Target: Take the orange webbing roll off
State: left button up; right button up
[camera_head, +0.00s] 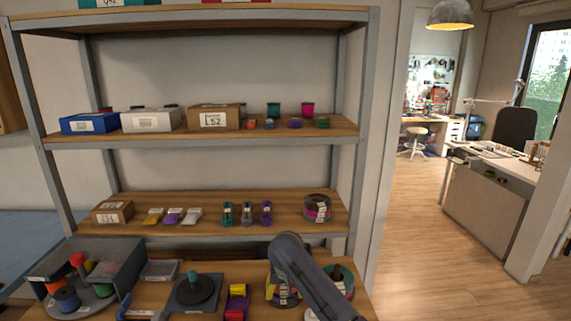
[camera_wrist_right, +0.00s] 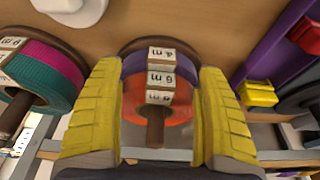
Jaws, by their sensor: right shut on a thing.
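The orange webbing roll (camera_wrist_right: 179,114) is the nearest roll of a stack on a brown spindle (camera_wrist_right: 155,132) in the right wrist view. In the head view my right arm (camera_head: 305,278) covers most of this stack (camera_head: 283,292). My left gripper is not in view.
A pink and teal roll stack (camera_wrist_right: 48,76) stands close by on its own spindle. A yellow and purple item (camera_head: 237,302) and a dark round spool (camera_head: 194,289) lie to the left in the head view. The wooden shelf (camera_head: 200,246) above holds small goods.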

jog(key=shift+w+r, duration=0.1)
jog(key=shift+r, duration=0.75)
jog(key=shift+c, duration=0.2)
jog(key=shift+s+f, duration=0.1)
jog(key=shift+s, duration=0.1)
jog(key=shift+s, duration=0.1)
jog(key=shift+c, duration=0.4)
jog(key=shift+s+d+f, duration=0.1)
jog(key=shift+s, duration=0.2)
jog(key=c, duration=0.4)
jog(key=shift+s, duration=0.1)
grip_shut()
jog(key=shift+s, duration=0.15)
